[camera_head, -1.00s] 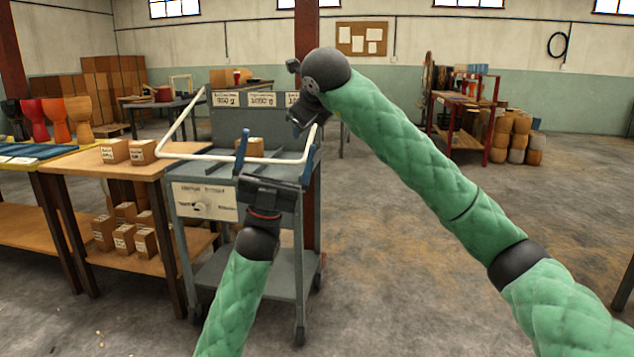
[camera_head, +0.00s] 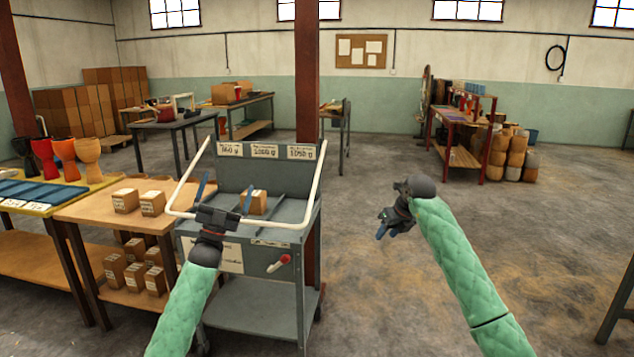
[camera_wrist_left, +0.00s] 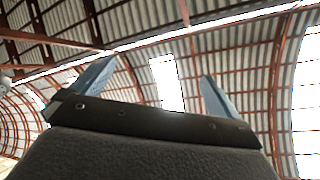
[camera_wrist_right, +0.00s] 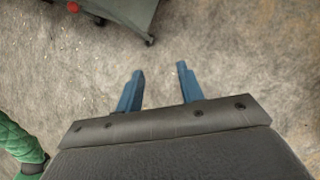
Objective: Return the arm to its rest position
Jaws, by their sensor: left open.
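My left gripper (camera_head: 224,190) is raised in front of the grey cart, open and empty. Its two blue fingers are wide apart in the left wrist view (camera_wrist_left: 157,72), with only the roof behind them. My right gripper (camera_head: 384,228) hangs over open floor to the right of the cart, fingers pointing down and left. In the right wrist view (camera_wrist_right: 160,72) its fingers are apart with bare floor between them. The green padded right arm reaches in from the lower right. A small cardboard box (camera_head: 254,202) sits on the cart's upper tray, apart from both grippers.
The grey cart (camera_head: 262,298) has a white rail, weight labels and a red knob (camera_head: 280,263). A wooden table (camera_head: 95,212) with cardboard boxes stands left of it, with goblet drums (camera_head: 66,158) beyond. A red-framed shelf (camera_head: 452,135) stands far right. The floor right of the cart is clear.

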